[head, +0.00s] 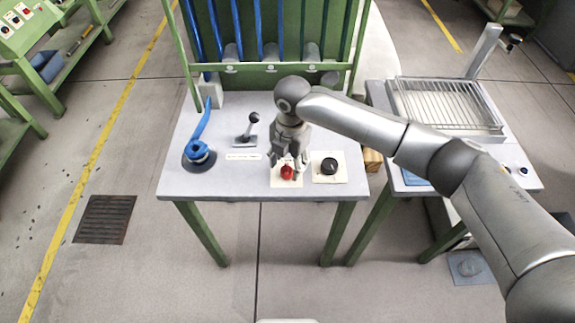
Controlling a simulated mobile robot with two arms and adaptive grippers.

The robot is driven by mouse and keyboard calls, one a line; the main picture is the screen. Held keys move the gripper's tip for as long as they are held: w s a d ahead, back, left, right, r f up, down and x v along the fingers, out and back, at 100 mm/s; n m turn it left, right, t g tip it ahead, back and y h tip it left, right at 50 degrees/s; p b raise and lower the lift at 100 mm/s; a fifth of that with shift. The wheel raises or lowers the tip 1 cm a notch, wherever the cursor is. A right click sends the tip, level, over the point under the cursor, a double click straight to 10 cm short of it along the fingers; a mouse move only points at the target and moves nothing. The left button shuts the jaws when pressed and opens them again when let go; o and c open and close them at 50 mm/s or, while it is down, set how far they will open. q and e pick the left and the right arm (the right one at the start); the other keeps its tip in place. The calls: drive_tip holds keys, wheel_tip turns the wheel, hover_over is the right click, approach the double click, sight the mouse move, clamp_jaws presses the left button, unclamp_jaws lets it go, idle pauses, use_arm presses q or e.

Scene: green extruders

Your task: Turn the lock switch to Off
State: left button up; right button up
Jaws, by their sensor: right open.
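A red switch (287,172) sits on a small cream plate (287,183) near the front edge of the grey table. A black round knob (329,166) sits on another cream plate (314,178) just to its right. The plate labels are too small to read, so I cannot tell which one is the lock switch or its setting. My right gripper (288,168) points down over the red switch, with its open fingers at either side of it. I cannot tell whether they touch it. My left gripper is not in view.
The grey table (225,187) also bears a black lever (249,131) and a blue-handled valve (199,152) at left. A green frame with blue bars (270,68) stands behind. A second table with a wire rack (445,104) is at right. The floor in front is clear.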

drive_tip(key=shift+f, duration=1.3)
drive_tip(key=c, duration=1)
drive_tip(key=shift+r+m+p, duration=0.2)
drive_tip(key=shift+m+p, duration=0.7)
drive_tip(key=shift+p, duration=0.25)
drive_tip(key=m+p, duration=0.3)
drive_tip(key=shift+m, duration=0.3)
drive_tip(key=m+p, duration=0.2)
drive_tip(key=m, duration=0.1)
drive_tip(key=shift+a+p, duration=0.1)
drive_tip(key=shift+p, duration=0.3)
drive_tip(key=shift+f+m+p, duration=0.15)
drive_tip(key=shift+m+p, duration=0.8)
drive_tip(key=shift+m, duration=0.85)
